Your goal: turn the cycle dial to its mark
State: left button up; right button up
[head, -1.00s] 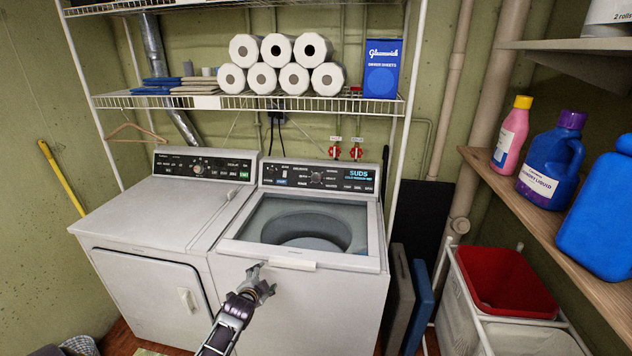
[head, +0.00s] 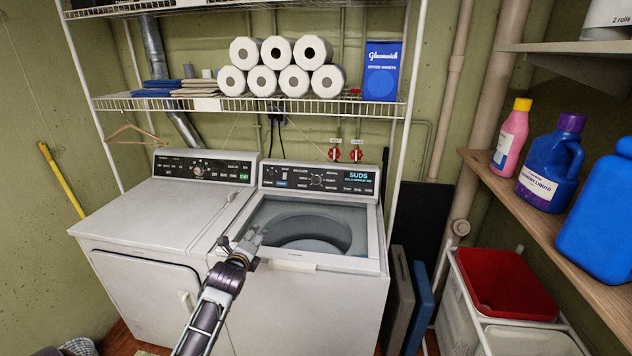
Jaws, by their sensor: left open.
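The dial's pointer and marks are too small to read. The dryer (head: 150,215) beside it has a panel with its own round dial (head: 198,171). My left gripper (head: 252,238) is open and empty over the washer's front left, in front of the tub opening and well short of both panels. My right gripper is not in view.
A wire shelf (head: 240,103) with paper rolls (head: 275,52) and a blue box (head: 382,70) hangs above the panels. Bottles stand on a wooden shelf (head: 480,160) at right. A red bin (head: 500,285) sits below. The dryer top is clear.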

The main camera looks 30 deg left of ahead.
aim_at(316, 179)
jog(key=i, duration=1.5)
